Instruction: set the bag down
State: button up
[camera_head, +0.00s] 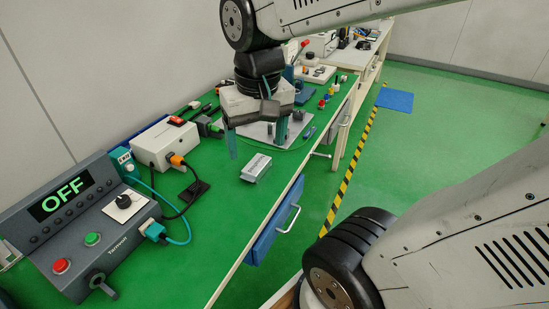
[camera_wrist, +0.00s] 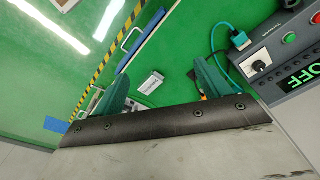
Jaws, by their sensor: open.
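A small silver-grey packet with printing, the only thing here that could be the bag (camera_head: 256,167), lies flat on the green bench top (camera_head: 215,215). It also shows in the wrist view (camera_wrist: 152,82), between the two teal fingers. My gripper (camera_head: 257,150) is open, fingers pointing down, behind the packet in the head view. The fingers (camera_wrist: 163,72) stand on either side of the packet in the wrist view, with clear gaps. Nothing is held. The exact height of the fingertips over the bench cannot be told.
A dark control box (camera_head: 75,225) reading OFF stands at the left front, with teal cables. A white box (camera_head: 163,143) with an orange plug is behind it. A grey plate (camera_head: 270,130) lies under the gripper. A blue drawer (camera_head: 275,222) is below the bench edge. Bench in front of the packet is clear.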

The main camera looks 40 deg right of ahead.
jog(key=s+a+n, duration=0.2)
jog(key=s+n, duration=0.1)
jog(key=s, duration=0.4)
jog(key=shift+r, duration=0.1)
dwell(1.3)
